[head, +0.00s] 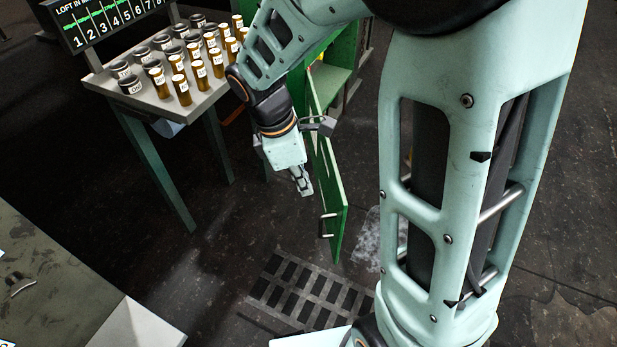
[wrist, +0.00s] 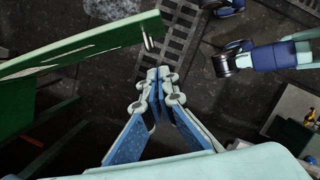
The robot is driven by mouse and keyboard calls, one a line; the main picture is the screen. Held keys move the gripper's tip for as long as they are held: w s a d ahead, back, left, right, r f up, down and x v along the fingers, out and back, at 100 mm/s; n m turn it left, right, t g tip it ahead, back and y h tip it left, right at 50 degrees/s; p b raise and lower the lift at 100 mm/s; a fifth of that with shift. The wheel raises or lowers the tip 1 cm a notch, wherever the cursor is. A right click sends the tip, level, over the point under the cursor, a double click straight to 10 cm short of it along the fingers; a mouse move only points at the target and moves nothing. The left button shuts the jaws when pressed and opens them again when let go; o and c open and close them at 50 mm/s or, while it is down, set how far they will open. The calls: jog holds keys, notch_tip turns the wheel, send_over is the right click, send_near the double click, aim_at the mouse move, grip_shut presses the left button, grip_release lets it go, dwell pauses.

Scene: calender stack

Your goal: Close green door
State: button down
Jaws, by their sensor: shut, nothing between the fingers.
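The green door (head: 325,165) stands swung open from a green cabinet (head: 340,60) in the head view, with a small metal handle (head: 325,226) near its free end. The door also shows in the wrist view (wrist: 90,52), where its handle (wrist: 148,38) is near the top middle. My gripper (head: 305,189) is to the left of the door, on the handle side, short of the handle. In the wrist view my gripper (wrist: 158,75) is shut and empty, with its tips below the handle in the picture. I see a gap between the fingertips and the door there.
A table (head: 95,82) with several amber bottles (head: 200,72) and dark-capped jars stands left of the cabinet. A floor grate (head: 310,292) lies below the door. A grey worktop (head: 50,270) is at the lower left. The floor between is clear.

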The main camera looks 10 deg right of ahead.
jog(key=d+f+b, duration=0.2)
jog(key=d+f, duration=0.4)
jog(key=f, duration=0.3)
jog(key=shift+d, duration=0.25)
jog(key=shift+s+d, duration=0.1)
